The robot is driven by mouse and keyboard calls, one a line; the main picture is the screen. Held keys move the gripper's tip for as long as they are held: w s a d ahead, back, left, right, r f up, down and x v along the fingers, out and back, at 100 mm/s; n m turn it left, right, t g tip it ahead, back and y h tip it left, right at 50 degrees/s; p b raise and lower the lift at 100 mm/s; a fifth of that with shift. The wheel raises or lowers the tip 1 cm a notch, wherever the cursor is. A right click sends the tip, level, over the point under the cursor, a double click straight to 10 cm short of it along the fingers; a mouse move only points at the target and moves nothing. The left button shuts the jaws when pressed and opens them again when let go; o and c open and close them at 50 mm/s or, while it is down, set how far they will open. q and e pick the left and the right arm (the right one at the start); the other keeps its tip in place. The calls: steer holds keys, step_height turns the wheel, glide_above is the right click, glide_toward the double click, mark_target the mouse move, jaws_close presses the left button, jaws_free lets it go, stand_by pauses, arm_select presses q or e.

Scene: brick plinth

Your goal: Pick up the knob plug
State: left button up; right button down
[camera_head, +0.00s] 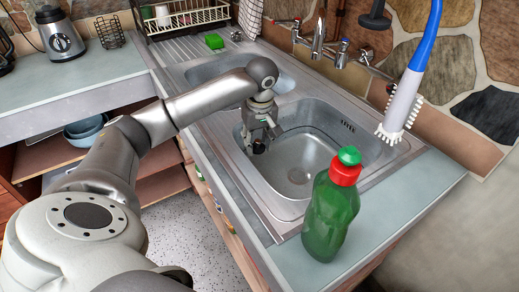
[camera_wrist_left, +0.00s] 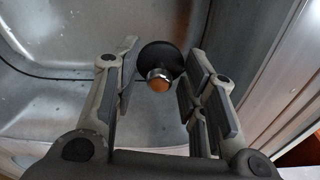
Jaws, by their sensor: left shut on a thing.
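The knob plug (camera_wrist_left: 160,62) is a dark round disc with a shiny metal knob that has an orange-brown end. It sits between the two fingers of my left gripper (camera_wrist_left: 158,78) in the left wrist view, and the gripper is shut on it. In the head view my left gripper (camera_head: 260,143) points down inside the sink's front basin (camera_head: 300,165), near its left wall. A small dark part of the plug (camera_head: 259,148) shows at the fingertips. Whether the plug touches the basin is hard to tell. My right gripper is not in view.
A green bottle with a red cap (camera_head: 330,215) stands on the counter at the sink's near right corner. A tap (camera_head: 318,45) is behind the basins. A blue-handled brush (camera_head: 405,95) hangs at the right. A green sponge (camera_head: 214,41) lies near the dish rack (camera_head: 185,18).

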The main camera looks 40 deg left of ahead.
mark_target(258, 141)
arm_select(q)
step_height(258, 141, up, 4)
steer(key=shift+r, duration=0.25)
steer(key=shift+r+p, duration=2.55)
steer(key=shift+p, duration=0.15)
